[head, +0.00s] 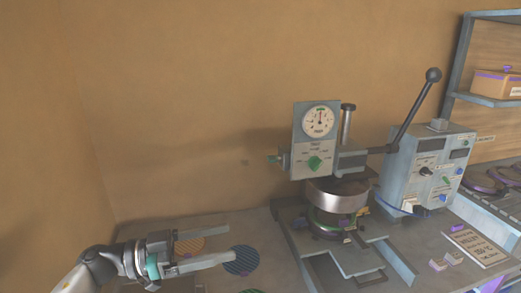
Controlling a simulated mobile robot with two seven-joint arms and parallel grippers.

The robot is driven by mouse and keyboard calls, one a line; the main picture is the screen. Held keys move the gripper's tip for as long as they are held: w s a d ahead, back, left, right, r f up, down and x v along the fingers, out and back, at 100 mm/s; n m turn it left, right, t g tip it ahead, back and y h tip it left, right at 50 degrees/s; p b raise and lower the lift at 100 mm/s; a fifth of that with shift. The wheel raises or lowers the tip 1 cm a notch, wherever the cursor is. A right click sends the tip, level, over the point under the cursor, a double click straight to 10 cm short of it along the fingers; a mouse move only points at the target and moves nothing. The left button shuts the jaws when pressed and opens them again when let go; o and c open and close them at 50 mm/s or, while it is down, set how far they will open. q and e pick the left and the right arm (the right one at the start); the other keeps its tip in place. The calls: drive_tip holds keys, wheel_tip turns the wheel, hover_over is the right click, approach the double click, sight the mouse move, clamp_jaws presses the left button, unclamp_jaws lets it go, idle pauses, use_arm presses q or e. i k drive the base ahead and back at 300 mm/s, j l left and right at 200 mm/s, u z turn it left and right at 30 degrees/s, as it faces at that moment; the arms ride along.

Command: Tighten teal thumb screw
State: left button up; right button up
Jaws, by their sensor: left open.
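The plate press stands on the table right of centre, with a round gauge (320,120) on its upright grey panel. A small teal-green screw (273,160) sticks out from the left side of that panel; it is small, and how tight it sits cannot be told. A green knob (314,163) is on the panel's front. My left gripper (232,244) is at the lower left, low over the table, its two fingers spread apart and pointing right. Nothing is between them, and it is well below and left of the screw. My right gripper is not in view.
A blue striped disc (242,261) and an orange striped disc (189,245) lie on the table by my left gripper. A long black-knobbed lever (413,108) rises right of the press, beside a grey control box (427,168). A shelf (490,101) stands at far right.

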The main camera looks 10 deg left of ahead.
sight(271, 158)
drive_tip(key=i+j, duration=0.25)
drive_tip(key=i, duration=0.25)
drive_tip(key=i+j, duration=0.25)
drive_tip(key=i, duration=0.2)
